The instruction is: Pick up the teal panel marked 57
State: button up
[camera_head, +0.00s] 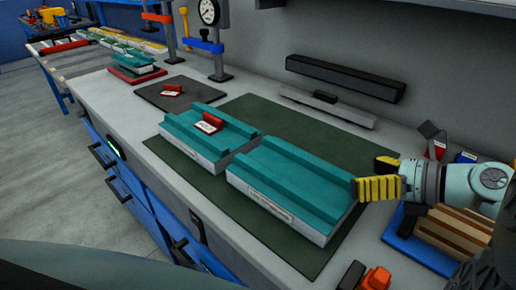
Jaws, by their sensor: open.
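Two teal-topped panels with pale sides and raised ribs lie on a dark green mat. The nearer teal panel (290,178) has a label on its front side, too small to read. The farther teal panel (187,143) carries a red piece with a white tag (209,124), also unreadable. I cannot tell which is marked 57. My gripper (373,177), with yellow finger pads, is open and empty at the right end of the nearer panel. It overlaps that end in the picture; I cannot tell whether it touches.
A smaller teal stack (137,64) sits on a red board farther back. A dark plate (175,92) with a red item lies behind the panels. A black bar (345,77) runs along the wall. A blue tray with wooden blocks (455,230) stands under my arm. Bare green mat (285,122) shows behind the panels.

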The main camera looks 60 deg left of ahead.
aim_at(336, 171)
jog(key=shift+w+p+x, duration=0.15)
jog(key=shift+p+x, duration=0.05)
jog(key=shift+x, duration=1.2)
jog(key=shift+w+p+x, duration=0.15)
jog(key=shift+p+x, duration=0.05)
jog(key=shift+x, duration=1.25)
jog(key=c, duration=1.6)
jog(key=shift+c, duration=0.2)
